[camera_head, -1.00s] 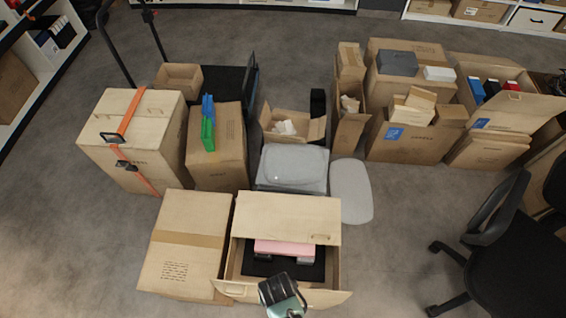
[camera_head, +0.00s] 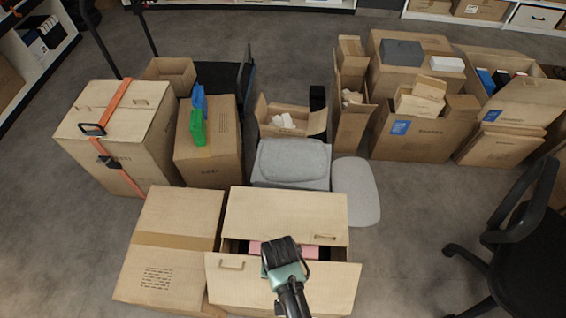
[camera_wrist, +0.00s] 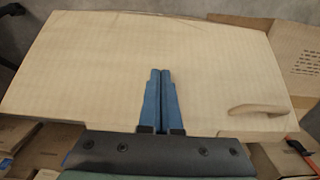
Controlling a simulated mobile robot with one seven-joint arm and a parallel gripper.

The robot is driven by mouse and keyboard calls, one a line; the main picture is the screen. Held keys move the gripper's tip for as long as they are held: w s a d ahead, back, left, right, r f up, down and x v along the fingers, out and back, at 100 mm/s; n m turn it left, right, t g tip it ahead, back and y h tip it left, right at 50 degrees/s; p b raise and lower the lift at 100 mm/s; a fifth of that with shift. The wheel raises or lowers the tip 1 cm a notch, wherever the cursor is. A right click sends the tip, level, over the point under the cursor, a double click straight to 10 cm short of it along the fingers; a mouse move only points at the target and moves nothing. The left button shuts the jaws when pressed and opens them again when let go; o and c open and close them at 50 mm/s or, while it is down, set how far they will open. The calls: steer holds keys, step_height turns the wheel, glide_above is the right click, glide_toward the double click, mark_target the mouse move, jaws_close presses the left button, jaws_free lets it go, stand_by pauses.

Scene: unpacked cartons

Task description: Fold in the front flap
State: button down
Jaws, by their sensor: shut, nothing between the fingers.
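The open carton (camera_head: 229,245) stands at the lower middle of the head view. Its front flap (camera_head: 335,282), with a handle slot at the left, stands up and slants at the near side. It hides much of the opening. The flap (camera_wrist: 100,60) fills most of the wrist view, with the slot at lower right. My gripper (camera_head: 281,245) is shut and empty; its blue fingers (camera_wrist: 161,100) lie over the flap in the wrist view. I cannot tell whether they touch it. A strip of pink thing (camera_head: 256,247) shows inside.
A closed carton (camera_head: 170,245) stands close on the left. A grey padded seat (camera_head: 292,160) is behind the open carton. A black office chair (camera_head: 520,250) stands at the right, with bare floor between.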

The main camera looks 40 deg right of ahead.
steer(key=w+d+f+b, duration=0.5)
steer(key=d+f+b, duration=0.1)
steer(key=f+b, duration=0.35)
step_height(320, 180, up, 11)
steer(key=p, duration=1.2)
steer(key=shift+s+a, duration=0.15)
steer(key=shift+a, duration=0.05)
steer(key=shift+r, duration=0.1)
